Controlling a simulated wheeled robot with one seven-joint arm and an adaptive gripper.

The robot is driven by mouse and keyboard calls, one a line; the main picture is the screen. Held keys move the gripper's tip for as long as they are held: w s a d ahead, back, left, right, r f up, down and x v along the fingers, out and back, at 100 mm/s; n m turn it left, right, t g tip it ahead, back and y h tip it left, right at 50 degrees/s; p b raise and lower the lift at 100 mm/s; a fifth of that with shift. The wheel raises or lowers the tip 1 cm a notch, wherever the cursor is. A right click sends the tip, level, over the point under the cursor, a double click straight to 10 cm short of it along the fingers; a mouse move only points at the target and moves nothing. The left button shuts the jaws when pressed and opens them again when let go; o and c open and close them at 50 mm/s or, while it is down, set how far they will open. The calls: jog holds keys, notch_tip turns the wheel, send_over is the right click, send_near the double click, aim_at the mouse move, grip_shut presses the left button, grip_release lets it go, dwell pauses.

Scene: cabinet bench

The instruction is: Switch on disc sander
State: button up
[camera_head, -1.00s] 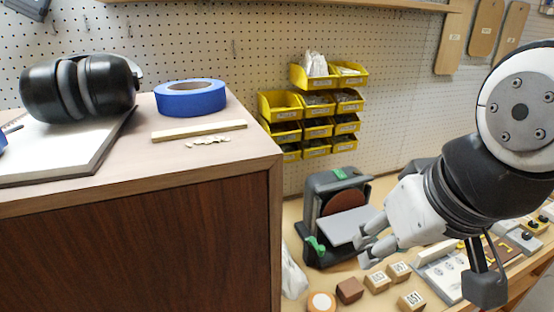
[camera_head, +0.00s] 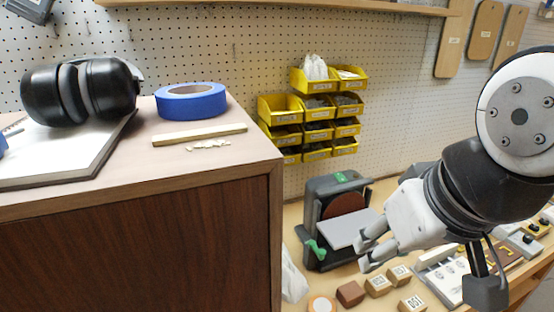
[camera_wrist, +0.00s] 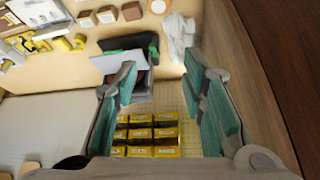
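The disc sander (camera_head: 338,212) stands on the bench, right of the wooden cabinet. It has a dark housing, a reddish-brown disc, a grey work table (camera_head: 352,229) and green parts at its top and lower left. My gripper (camera_head: 366,252) is in front of the sander's table at its right side, and in the head view the fingers seem close to the table's edge. In the wrist view the teal-padded fingers (camera_wrist: 160,105) are spread with nothing between them. The sander (camera_wrist: 130,65) shows there beyond the left finger, partly hidden by it. I cannot make out the switch clearly.
A wooden cabinet (camera_head: 140,240) stands close on the left, with ear muffs (camera_head: 82,90) and blue tape (camera_head: 190,99) on top. Yellow bins (camera_head: 318,128) hang on the pegboard. Several small wooden blocks (camera_head: 377,284) and a white bag (camera_head: 293,279) lie on the bench.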

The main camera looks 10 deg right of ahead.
jog(key=shift+c, duration=0.6)
jog(key=c, duration=0.4)
jog(key=shift+w+d+r, duration=0.1)
jog(key=shift+w+d, duration=0.1)
jog(key=shift+w, duration=0.2)
grip_shut()
jog(key=w+d+n+t+h+p, duration=0.15)
jog(key=w+d, duration=0.35)
jog(key=w, duration=0.6)
jog(key=w+d+m+t+h+p, duration=0.1)
jog(key=w+d+t, duration=0.25)
jog(key=w, duration=0.75)
jog(key=w+d+f+n+t+y+p, duration=0.1)
jog(key=w+d+f+t+y+p, duration=0.1)
jog(key=w+d+f+t+y, duration=0.3)
jog(key=shift+w+d+f+n+t+y, duration=0.45)
jog(key=shift+w+d+f, duration=1)
jog(key=shift+w+f, duration=1.75)
jog(key=shift+w+r, duration=0.1)
jog(key=shift+r, duration=0.05)
